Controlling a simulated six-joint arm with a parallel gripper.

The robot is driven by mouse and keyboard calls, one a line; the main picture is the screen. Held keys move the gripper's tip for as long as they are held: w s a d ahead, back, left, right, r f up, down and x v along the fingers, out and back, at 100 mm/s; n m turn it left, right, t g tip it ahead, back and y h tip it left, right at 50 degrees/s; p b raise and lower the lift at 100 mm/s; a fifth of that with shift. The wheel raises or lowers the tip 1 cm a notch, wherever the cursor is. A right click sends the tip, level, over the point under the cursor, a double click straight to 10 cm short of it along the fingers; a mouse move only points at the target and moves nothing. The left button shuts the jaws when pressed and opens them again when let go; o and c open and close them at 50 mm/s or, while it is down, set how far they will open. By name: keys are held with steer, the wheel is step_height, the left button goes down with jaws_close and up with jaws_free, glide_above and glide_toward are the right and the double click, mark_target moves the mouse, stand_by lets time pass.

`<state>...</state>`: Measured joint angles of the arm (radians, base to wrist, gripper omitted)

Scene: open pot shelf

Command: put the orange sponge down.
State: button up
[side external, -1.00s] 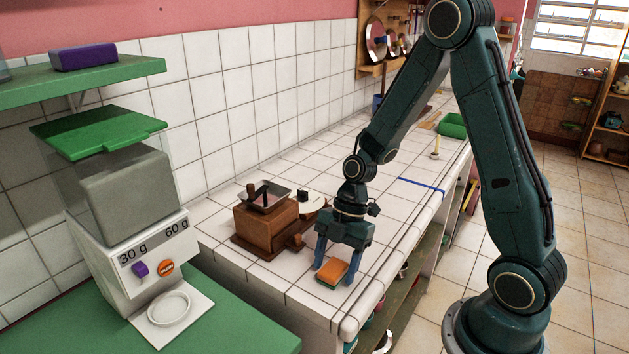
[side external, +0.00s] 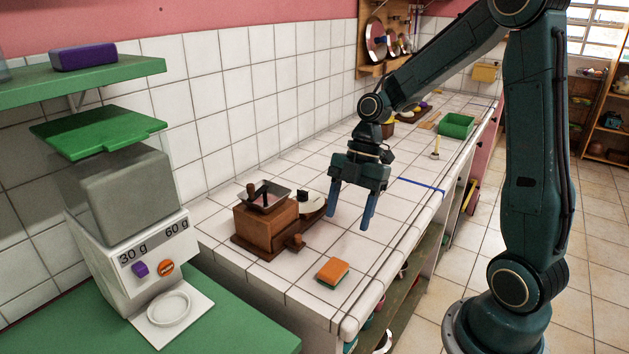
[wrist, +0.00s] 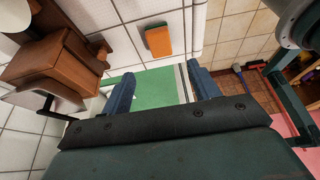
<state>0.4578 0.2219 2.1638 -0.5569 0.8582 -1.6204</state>
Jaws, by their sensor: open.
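The orange sponge (side external: 333,270) with a green underside lies flat on the white tiled counter (side external: 290,291), near its front end and to the right of the wooden grinder. It also shows in the wrist view (wrist: 158,41), beyond the fingertips. My gripper (side external: 349,222) is open and empty. It hangs above the counter, up and behind the sponge in the side view, and does not touch it. In the wrist view its two blue fingers (wrist: 162,82) are wide apart with nothing between them.
A wooden grinder (side external: 264,228) stands left of the sponge. A dispenser (side external: 125,215) marked 30 g and 60 g stands on a green surface (side external: 235,325) at the front left. A green tray (side external: 457,125) and a candle (side external: 436,147) are farther back. A blue line (side external: 421,185) crosses the counter.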

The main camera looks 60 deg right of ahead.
steer(key=shift+r, duration=0.2)
stand_by(0.5)
steer(key=s+a+r+m+t+h, duration=0.2)
steer(key=s+r+m, duration=0.3)
steer(key=s+m, duration=0.2)
steer(key=s+a+r+m+t+h, duration=0.2)
steer(key=s+r+m, duration=0.4)
steer(key=m, duration=0.5)
steer(key=shift+s+a+r+t+h, duration=0.25)
steer(key=shift+s+t, duration=0.25)
steer(key=shift+t, duration=0.3)
steer(key=shift+o, duration=0.5)
steer(key=shift+w, duration=0.15)
